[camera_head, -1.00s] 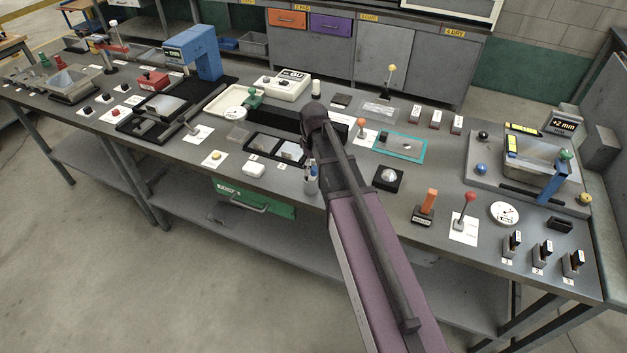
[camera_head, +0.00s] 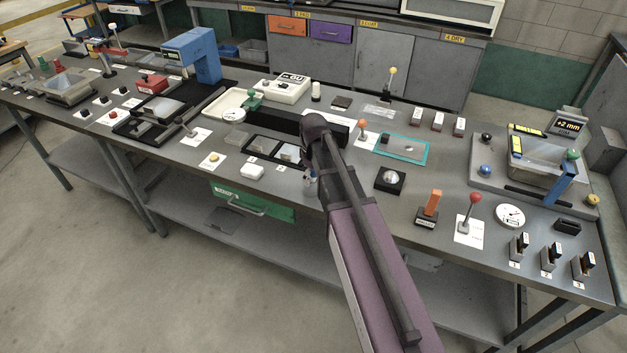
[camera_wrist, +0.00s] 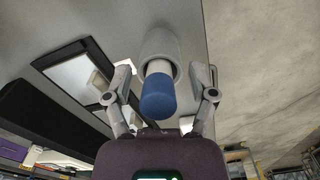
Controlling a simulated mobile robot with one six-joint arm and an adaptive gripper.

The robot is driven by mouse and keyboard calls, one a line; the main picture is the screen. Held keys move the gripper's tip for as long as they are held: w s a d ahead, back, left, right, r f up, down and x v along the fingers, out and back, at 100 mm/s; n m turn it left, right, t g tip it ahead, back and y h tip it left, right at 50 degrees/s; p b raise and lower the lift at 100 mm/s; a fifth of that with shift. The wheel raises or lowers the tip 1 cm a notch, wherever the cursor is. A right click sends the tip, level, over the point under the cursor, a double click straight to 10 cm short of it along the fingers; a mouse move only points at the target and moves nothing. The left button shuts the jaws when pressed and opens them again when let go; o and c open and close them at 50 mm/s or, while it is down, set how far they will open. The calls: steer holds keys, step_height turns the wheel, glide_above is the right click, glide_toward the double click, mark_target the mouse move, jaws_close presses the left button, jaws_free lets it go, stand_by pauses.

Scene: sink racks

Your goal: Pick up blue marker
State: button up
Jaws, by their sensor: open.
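The blue marker (camera_wrist: 158,97) stands in a pale grey round cup (camera_wrist: 158,45) in the wrist view. Its blue end and a light band show; the rest is hidden inside the cup. My gripper (camera_wrist: 160,78) is open, with one finger on each side of the marker and cup. I cannot tell if either finger touches. In the head view the cup (camera_head: 310,184) is at the bench's front edge, partly covered by my arm, and the fingers are hidden.
A black-framed tray (camera_head: 263,147) lies left of the cup, with a long black block (camera_head: 285,122) behind it. A dome on a black base (camera_head: 390,180) and a teal frame (camera_head: 425,152) lie to the right. Open floor lies in front.

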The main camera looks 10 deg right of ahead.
jaws_close()
steer(key=shift+r, duration=0.2)
stand_by(0.4)
step_height(320, 180, up, 10)
steer(key=p, duration=1)
steer(key=shift+f, duration=0.2)
stand_by(0.3)
